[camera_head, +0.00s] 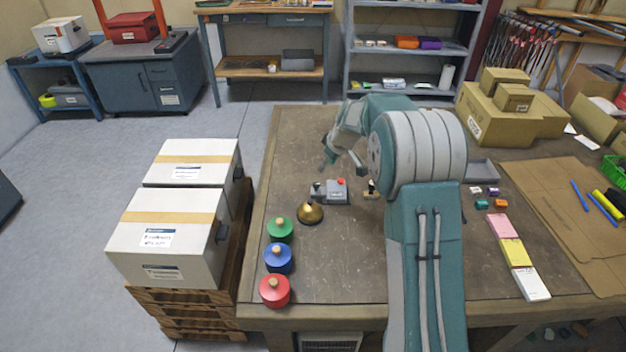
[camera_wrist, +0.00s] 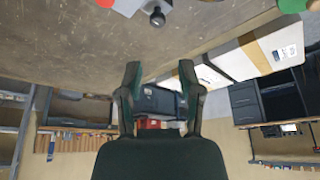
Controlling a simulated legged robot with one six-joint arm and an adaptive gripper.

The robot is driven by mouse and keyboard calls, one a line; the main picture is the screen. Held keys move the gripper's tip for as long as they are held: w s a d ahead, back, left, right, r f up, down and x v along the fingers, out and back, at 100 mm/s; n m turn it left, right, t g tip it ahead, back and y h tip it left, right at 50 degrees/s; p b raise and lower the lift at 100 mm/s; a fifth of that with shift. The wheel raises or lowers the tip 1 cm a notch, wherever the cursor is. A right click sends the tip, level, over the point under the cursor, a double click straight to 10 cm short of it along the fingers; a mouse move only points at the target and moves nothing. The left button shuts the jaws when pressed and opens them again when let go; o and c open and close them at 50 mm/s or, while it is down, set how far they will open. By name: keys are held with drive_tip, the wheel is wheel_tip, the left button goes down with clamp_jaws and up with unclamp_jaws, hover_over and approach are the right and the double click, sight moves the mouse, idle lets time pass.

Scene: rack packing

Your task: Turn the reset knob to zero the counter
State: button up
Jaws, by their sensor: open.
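The counter (camera_head: 334,192) is a small grey box with a red button on top, standing on the workbench. A dark knob (camera_head: 316,191) sits at its left end. In the wrist view, part of the counter (camera_wrist: 124,5) shows at the top edge, with the round black knob (camera_wrist: 157,16) in sight. My gripper (camera_head: 340,160) is above and behind the counter in the head view, apart from it. In the wrist view, the fingers of my gripper (camera_wrist: 160,68) are spread with nothing between them. The counter's number display cannot be read.
A brass bell (camera_head: 310,213) stands in front of the counter. Green (camera_head: 280,230), blue (camera_head: 278,259) and red (camera_head: 275,291) round pots line the bench's left edge. A small dark-based object (camera_head: 371,190) stands right of the counter. The bench (camera_head: 340,265) is clear in front.

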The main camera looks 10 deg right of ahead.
sight(317, 184)
drive_tip(key=x, duration=1.1)
drive_tip(key=shift+w+d+f, duration=0.1)
drive_tip(key=shift+w+f, duration=0.05)
drive_tip(key=shift+w, duration=0.05)
clamp_jaws()
